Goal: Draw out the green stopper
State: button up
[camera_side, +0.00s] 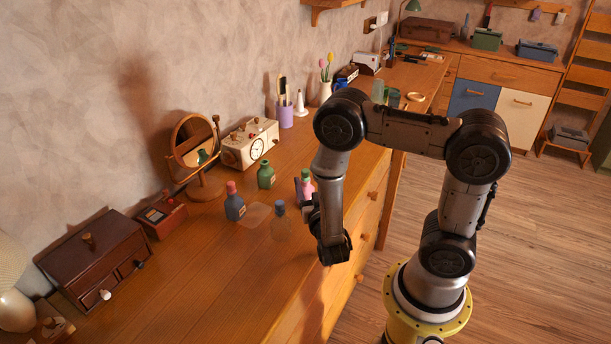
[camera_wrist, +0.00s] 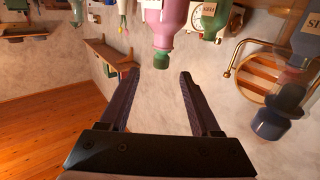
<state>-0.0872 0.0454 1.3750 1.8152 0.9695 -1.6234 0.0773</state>
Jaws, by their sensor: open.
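The green stopper (camera_side: 306,173) sits in the neck of the pink bottle (camera_side: 307,187), which stands upright on the wooden dresser top. In the wrist view, which appears upside down, the stopper (camera_wrist: 162,59) and pink bottle (camera_wrist: 160,25) show ahead of my gripper. My gripper (camera_wrist: 160,76) is open and empty, its two dark fingers apart. The stopper lies beyond the fingertips, roughly midway across the gap, and no contact shows. In the side view my gripper (camera_side: 301,190) is beside the pink bottle and partly hides it.
A green bottle (camera_side: 265,176), a dark blue bottle with a red stopper (camera_side: 234,205) and a clear bottle with a blue stopper (camera_side: 280,225) stand nearby. A round mirror (camera_side: 195,141) and a cream clock box (camera_side: 250,144) stand behind.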

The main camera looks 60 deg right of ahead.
aim_at(306, 173)
jog(key=shift+x, duration=2.85)
grip_shut()
